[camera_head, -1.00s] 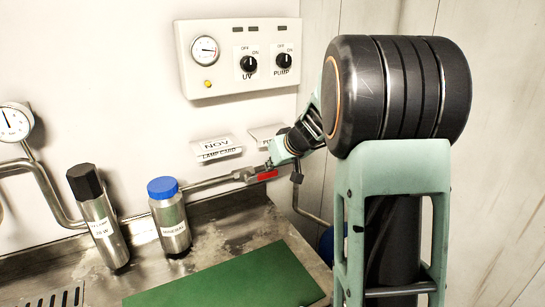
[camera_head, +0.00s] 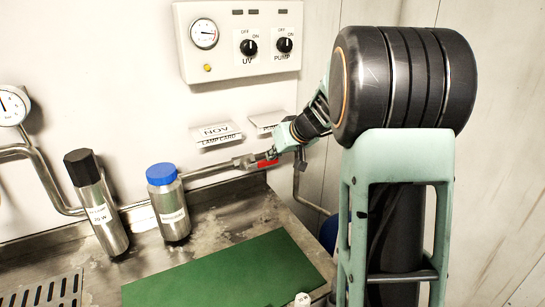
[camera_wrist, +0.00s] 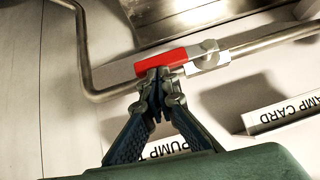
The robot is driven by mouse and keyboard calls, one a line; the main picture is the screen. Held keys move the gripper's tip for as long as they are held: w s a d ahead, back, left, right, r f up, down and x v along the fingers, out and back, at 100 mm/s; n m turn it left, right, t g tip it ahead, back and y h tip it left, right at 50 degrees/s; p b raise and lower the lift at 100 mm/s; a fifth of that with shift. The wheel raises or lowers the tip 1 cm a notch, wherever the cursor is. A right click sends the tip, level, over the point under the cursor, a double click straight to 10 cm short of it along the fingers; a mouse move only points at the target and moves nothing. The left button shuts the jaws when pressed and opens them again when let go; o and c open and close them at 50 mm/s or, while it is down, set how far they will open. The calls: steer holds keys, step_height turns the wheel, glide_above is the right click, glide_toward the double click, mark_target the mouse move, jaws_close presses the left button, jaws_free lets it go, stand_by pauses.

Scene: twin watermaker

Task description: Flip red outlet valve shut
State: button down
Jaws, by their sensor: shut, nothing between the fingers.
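The red valve lever (camera_head: 267,163) is on the pipe along the back wall in the head view, just below and left of my gripper. In the wrist view the red lever (camera_wrist: 160,61) runs left from the metal valve body (camera_wrist: 207,55), roughly in line with the pipe. My gripper (camera_wrist: 159,77) is shut and empty, with its fingertips together at the lever's near edge. The tips seem to touch the lever or lie very close; I cannot tell which. In the head view my wrist hides part of the pipe near the valve.
A control panel (camera_head: 240,40) with UV and PUMP knobs hangs above. Card holders (camera_head: 216,134) sit on the wall just above the pipe. A blue-capped bottle (camera_head: 170,212) and a black-capped bottle (camera_head: 99,215) stand left. A green mat (camera_head: 225,275) lies clear on the counter.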

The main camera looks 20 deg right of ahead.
steer(key=shift+d+f+b, duration=0.1)
steer(key=shift+f+b, duration=0.15)
steer(key=shift+b, duration=0.05)
steer(key=f+m+y+b, duration=0.2)
steer(key=f+y+b, duration=0.2)
steer(key=b, duration=0.2)
steer(key=f+m+y+b, duration=0.3)
steer(key=y+b, duration=0.2)
steer(key=b, duration=0.2)
steer(key=shift+a+f, duration=0.2)
steer(key=shift+f, duration=0.2)
steer(key=shift+s+a+f+m+t+y+b, duration=0.15)
steer(key=shift+a+f+m+t+y+b, duration=0.15)
steer(key=shift+a+f+m+y+b, duration=0.55)
steer(key=shift+s+a+f+b, duration=0.2)
steer(key=shift+a+b, duration=0.4)
steer(key=shift+b, duration=0.6)
steer(key=shift+a+f, duration=0.1)
